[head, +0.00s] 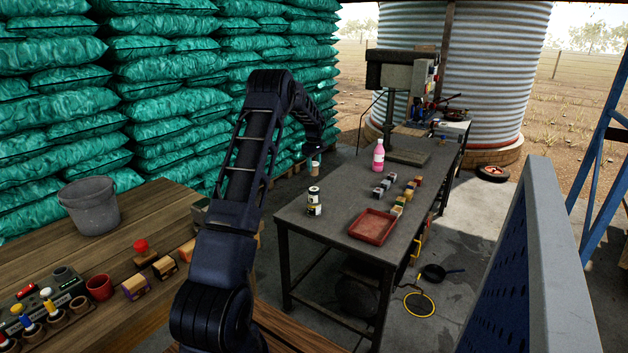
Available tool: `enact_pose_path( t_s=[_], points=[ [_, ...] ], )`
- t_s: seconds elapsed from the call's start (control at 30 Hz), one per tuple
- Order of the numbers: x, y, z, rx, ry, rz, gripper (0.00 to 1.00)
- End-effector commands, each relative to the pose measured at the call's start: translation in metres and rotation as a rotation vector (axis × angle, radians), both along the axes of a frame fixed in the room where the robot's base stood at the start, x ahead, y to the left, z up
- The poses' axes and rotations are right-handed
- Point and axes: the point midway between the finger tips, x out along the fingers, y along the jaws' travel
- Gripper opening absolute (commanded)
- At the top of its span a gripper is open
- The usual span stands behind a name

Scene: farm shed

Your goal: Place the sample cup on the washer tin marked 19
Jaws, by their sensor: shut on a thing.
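My gripper (314,158) is at the end of my arm, above the far left edge of the dark metal table (325,237). It is shut on a small brownish thing, which appears to be the sample cup (314,170); the fingers hide part of it. Small grey tins or blocks (384,186) stand in a row on the table, to the right of my gripper. A second row of small coloured ones (408,195) stands beside them. Their markings are too small to read, so I cannot tell which is the washer tin marked 19.
A black-and-white can (314,196) stands at the table's left edge, below my gripper in the picture. A red tray (372,227) lies at the near right, and a pink bottle (378,155) stands farther back. A wooden bench (60,242) with a bucket (91,207) is at left.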

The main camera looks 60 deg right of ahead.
Motion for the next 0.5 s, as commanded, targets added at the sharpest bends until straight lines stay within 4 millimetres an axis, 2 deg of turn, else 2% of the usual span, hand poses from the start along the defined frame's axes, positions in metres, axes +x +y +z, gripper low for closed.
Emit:
enact_pose_path(
  t_s=[0.1,0.37,0.5],
  points=[
    [0.0,0.0,-0.02,0.002,0.001,0.0,0.18],
    [0.0,0.0,-0.036,0.0,0.0,0.0,0.18],
    [0.0,0.0,-0.052,0.002,0.001,0.0,0.18]
  ],
)
